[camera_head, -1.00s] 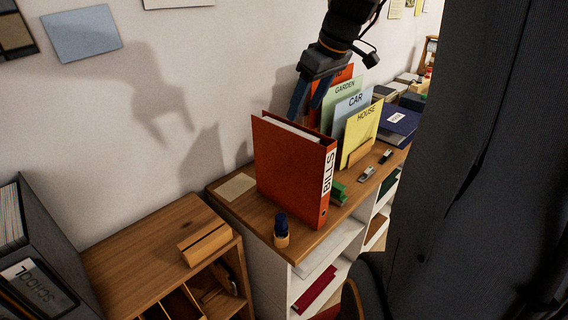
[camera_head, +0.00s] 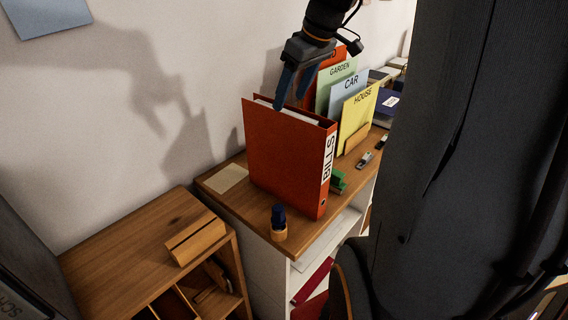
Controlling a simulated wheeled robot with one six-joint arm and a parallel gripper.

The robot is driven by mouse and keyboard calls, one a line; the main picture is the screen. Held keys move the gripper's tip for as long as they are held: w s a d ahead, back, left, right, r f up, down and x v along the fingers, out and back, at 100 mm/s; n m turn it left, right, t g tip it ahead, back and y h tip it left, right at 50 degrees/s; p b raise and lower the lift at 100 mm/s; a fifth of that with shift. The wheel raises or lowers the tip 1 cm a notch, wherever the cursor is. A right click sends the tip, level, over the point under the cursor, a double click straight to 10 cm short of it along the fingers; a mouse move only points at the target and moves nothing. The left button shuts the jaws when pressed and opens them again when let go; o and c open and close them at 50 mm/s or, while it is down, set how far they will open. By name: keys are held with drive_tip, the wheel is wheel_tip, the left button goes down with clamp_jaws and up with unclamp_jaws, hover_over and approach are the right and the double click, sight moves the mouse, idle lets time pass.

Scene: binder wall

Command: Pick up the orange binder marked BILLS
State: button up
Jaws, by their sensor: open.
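The orange binder marked BILLS (camera_head: 285,155) stands upright on the wooden top of a shelf unit, its labelled spine facing right. My gripper (camera_head: 292,98) is above the binder's top edge, pointing down, with its two blue fingers apart. The fingertips look close to the binder's top. I cannot tell whether they touch it or are over or behind it. Nothing shows between the fingers except the binder and the cards behind.
Folders marked GARDEN, CAR (camera_head: 347,100) and HOUSE (camera_head: 357,118) stand just behind the binder. A blue-topped stamp (camera_head: 279,222) stands in front, and a green object (camera_head: 338,182) lies to the right. A lower wooden cabinet (camera_head: 130,250) is at left; the wall is behind.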

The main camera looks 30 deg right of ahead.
sight(289, 110)
drive_tip(key=b+x, duration=0.1)
drive_tip(key=x, duration=0.1)
drive_tip(key=b+x, duration=0.1)
drive_tip(key=b, duration=0.1)
drive_tip(key=b+x, duration=0.1)
drive_tip(key=x, duration=0.1)
drive_tip(key=shift+s+d+f, duration=0.1)
drive_tip(key=shift+d+f, duration=0.25)
drive_tip(key=shift+f, duration=0.1)
drive_tip(key=shift+p+x, duration=1.2)
drive_tip(key=shift+x, duration=2.6)
drive_tip(key=shift+s+d, duration=0.1)
drive_tip(key=shift+f+b, duration=0.3)
drive_tip(key=shift+b, duration=0.1)
clamp_jaws()
